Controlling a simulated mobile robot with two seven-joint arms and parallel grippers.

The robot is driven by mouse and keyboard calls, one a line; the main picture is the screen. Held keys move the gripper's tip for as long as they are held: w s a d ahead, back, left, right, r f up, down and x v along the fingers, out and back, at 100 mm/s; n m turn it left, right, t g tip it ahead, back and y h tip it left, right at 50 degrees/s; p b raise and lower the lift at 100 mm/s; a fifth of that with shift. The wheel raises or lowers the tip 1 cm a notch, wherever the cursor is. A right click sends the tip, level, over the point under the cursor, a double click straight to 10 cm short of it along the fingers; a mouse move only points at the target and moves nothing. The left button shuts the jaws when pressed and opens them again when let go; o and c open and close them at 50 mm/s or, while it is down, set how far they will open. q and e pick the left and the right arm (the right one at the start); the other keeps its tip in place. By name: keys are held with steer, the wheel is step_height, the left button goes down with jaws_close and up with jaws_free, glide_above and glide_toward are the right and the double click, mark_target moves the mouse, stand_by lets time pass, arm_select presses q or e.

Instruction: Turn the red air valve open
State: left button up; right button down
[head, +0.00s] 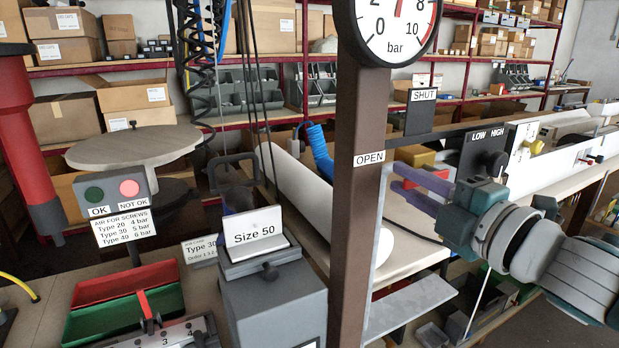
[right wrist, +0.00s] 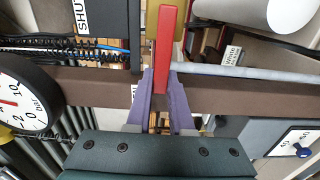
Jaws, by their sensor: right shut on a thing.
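The red valve handle (right wrist: 165,50) shows in the right wrist view as a straight bar, across the line of the brown post (right wrist: 95,88). Its near end lies between the purple fingertips of my right gripper (right wrist: 161,80), which is shut on it. My left gripper is not in view.
A pressure gauge (head: 388,25) tops the post. A dark LOW/HIGH knob box (head: 484,150) stands behind my right wrist. A grey box with a Size 50 card (head: 254,230) and a red and green tray (head: 125,305) are at the left. Shelves of cartons line the back.

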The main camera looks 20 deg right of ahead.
steer(key=shift+f, duration=0.15)
stand_by(0.4)
steer(key=c, duration=0.8)
jaws_free()
steer(key=shift+s, duration=0.1)
steer(key=s+b, duration=0.1)
steer(key=s, duration=0.8)
steer(key=shift+s+d+b, duration=0.35)
steer(key=shift+d+b, duration=0.05)
